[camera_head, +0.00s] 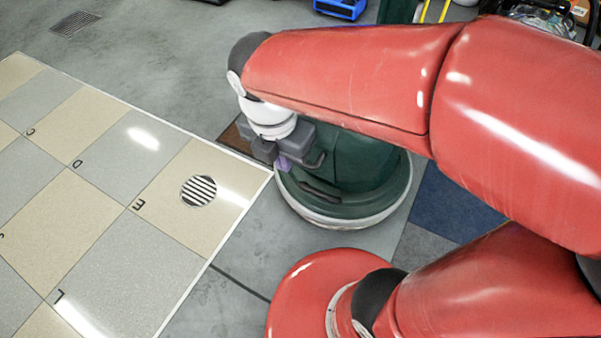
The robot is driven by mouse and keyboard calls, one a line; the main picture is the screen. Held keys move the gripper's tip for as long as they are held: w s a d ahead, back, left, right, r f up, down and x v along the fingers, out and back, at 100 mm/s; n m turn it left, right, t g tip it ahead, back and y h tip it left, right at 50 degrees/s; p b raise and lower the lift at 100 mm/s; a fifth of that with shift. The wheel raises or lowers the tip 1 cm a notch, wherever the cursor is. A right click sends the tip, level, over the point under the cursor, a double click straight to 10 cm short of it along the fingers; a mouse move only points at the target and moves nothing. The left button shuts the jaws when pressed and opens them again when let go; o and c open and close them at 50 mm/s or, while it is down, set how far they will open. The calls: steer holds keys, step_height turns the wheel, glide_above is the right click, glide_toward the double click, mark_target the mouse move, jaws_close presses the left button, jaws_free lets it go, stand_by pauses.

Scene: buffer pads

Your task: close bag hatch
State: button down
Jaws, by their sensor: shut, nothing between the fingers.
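A dark green round machine (345,205) with a pale rim stands on the floor in the middle of the view. A dark slot or handle-like part (320,192) shows on its near left side. My red arm hides part of its top and far side. I cannot tell which part is the bag hatch, or whether it is open. My gripper (285,163), grey with a purplish tip, is shut and empty at the machine's upper left edge. I cannot tell whether it touches the machine.
Beige and grey lettered tiles (110,160) with a white edge line cover the left. A striped round vent (198,191) lies on one tile. Blue carpet (450,205) is right of the machine. A blue object (341,9) stands at the back.

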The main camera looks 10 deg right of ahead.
mark_target(317, 152)
step_height(317, 152, down, 10)
steer(key=f+b, duration=0.1)
steer(key=b, duration=0.2)
steer(key=shift+w+d+r, duration=0.75)
steer(key=shift+w, duration=0.2)
steer(key=shift+w+d+r, duration=0.7)
steer(key=shift+w+d, duration=0.05)
steer(key=shift+w, duration=0.2)
